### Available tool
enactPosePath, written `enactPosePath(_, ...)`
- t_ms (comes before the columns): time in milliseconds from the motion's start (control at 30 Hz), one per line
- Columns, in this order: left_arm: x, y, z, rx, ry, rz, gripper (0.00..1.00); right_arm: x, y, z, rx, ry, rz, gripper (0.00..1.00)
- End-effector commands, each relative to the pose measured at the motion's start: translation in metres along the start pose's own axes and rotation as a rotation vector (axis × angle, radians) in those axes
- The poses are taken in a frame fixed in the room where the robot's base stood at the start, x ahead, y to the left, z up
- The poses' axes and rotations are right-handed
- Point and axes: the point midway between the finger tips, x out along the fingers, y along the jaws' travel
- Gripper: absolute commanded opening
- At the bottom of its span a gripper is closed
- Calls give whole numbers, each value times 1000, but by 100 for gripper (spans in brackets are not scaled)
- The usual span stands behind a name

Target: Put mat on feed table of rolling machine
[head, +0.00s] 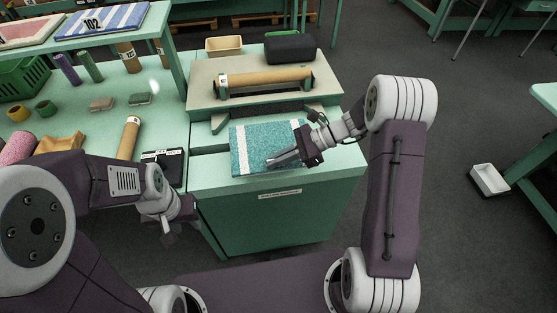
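A teal mat (262,138) with white stripes lies flat on the green feed table (212,172), in front of the rolling machine (200,75). The machine has a beige top with a brown roll (265,82) across it. My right gripper (272,162) is over the mat's front right part, fingers low and pointing left. It hides part of the mat; whether it touches or grips the mat cannot be told. My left gripper (168,238) hangs in front of the table on the left, away from the mat; its fingers are too small to judge.
A green bench to the left holds a cardboard tube (129,138), a black device (165,165), spools and small blocks. A beige bin (224,46) and black case (290,48) stand behind the machine. A white tray (489,180) lies on the floor at right.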

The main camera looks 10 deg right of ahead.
Motion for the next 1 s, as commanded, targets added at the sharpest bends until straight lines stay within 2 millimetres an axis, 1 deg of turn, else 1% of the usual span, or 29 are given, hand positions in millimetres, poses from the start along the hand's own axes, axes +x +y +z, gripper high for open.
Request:
enactPosePath(33, -2, 0, 0, 0, 0, 0, 36, -1, -11, -9, 2, -1, 0, 0)
enactPosePath(100, -2, 0, 0, 0, 0, 0, 36, -2, -23, -18, 0, -1, 0, 0)
enactPosePath(233, -2, 0, 0, 0, 0, 0, 36, -3, -35, -28, 1, -1, -1, 0)
enactPosePath(367, -2, 0, 0, 0, 0, 0, 36, -3, -36, -30, 1, -1, -1, 0)
enactPosePath(500, -4, 0, 0, 0, 0, 0, 36, 9, -36, -50, 5, -2, 1, 0)
enactPosePath(600, -4, 0, 0, 0, 0, 0, 36, 15, -36, -62, 2, -1, 0, 0)
enactPosePath(933, -2, 0, 0, 0, 0, 0, 36, 17, -36, -66, 1, 0, -1, 0)
enactPosePath(967, -2, 0, 0, 0, 0, 0, 36, 18, -36, -66, 1, 0, -1, 6)
enactPosePath(1000, -3, 0, 0, 0, 0, 0, 36, 17, -36, -66, 1, 0, -1, 17)
